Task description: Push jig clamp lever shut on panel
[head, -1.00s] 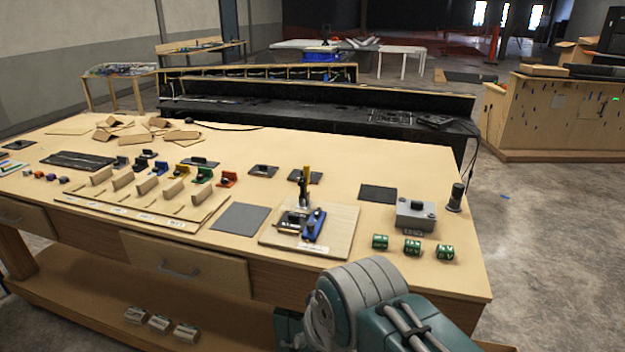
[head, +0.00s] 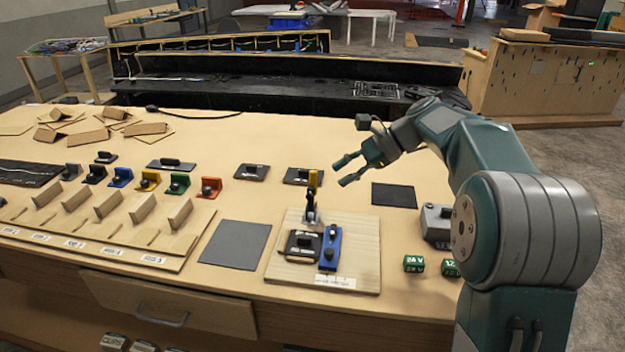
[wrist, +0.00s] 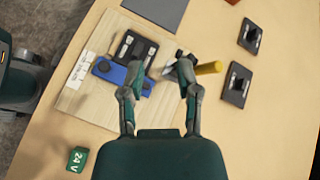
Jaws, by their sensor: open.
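The jig board (head: 358,240) is a light wooden plate near the table's front middle. On it stands the toggle clamp (head: 311,207), its yellow-gripped lever (head: 312,180) upright. A black panel (head: 300,244) lies on the board beside a blue block (head: 330,247). My gripper (head: 343,171) is open and empty, above the table just right of the lever. In the wrist view, my fingers (wrist: 154,91) are spread, with the yellow lever (wrist: 208,68) beyond the right fingertip. The panel (wrist: 135,48) and blue block (wrist: 123,76) show beyond the left finger. I cannot tell whether a finger touches the clamp.
Green 24 V blocks (head: 413,264) and a grey box (head: 436,222) sit right of the board. A dark mat (head: 236,244) lies left of it. Small black plates (head: 252,172) lie behind. A labelled rack (head: 110,215) fills the left side.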

